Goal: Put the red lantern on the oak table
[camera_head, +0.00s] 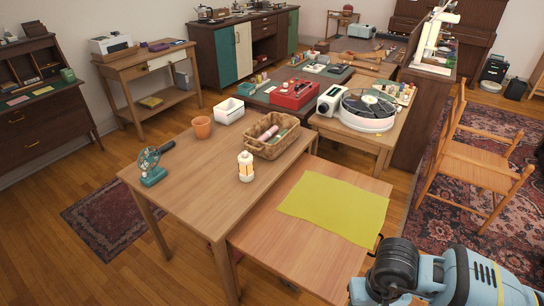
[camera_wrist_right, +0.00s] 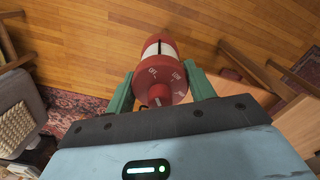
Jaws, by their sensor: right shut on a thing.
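The red lantern (camera_wrist_right: 174,88) with a pale middle band is between the green fingers of my right gripper (camera_wrist_right: 160,80) in the right wrist view. The gripper is shut on it, with wooden floor behind. My right arm enters at the lower right of the head view, beside the near table; the lantern cannot be made out there. A long light-wood table (camera_head: 190,180) and a nearer, redder wood table (camera_head: 270,250) stand together in the head view. The long one looks most like oak. My left gripper is not in view.
The long table bears a green fan (camera_head: 151,168), a white lantern (camera_head: 246,168), a terracotta pot (camera_head: 202,127), a white box (camera_head: 229,111) and a wicker basket (camera_head: 262,148). Its front left is clear. A yellow-green cloth (camera_head: 335,208) lies on the near table. A wooden chair (camera_head: 468,160) stands right.

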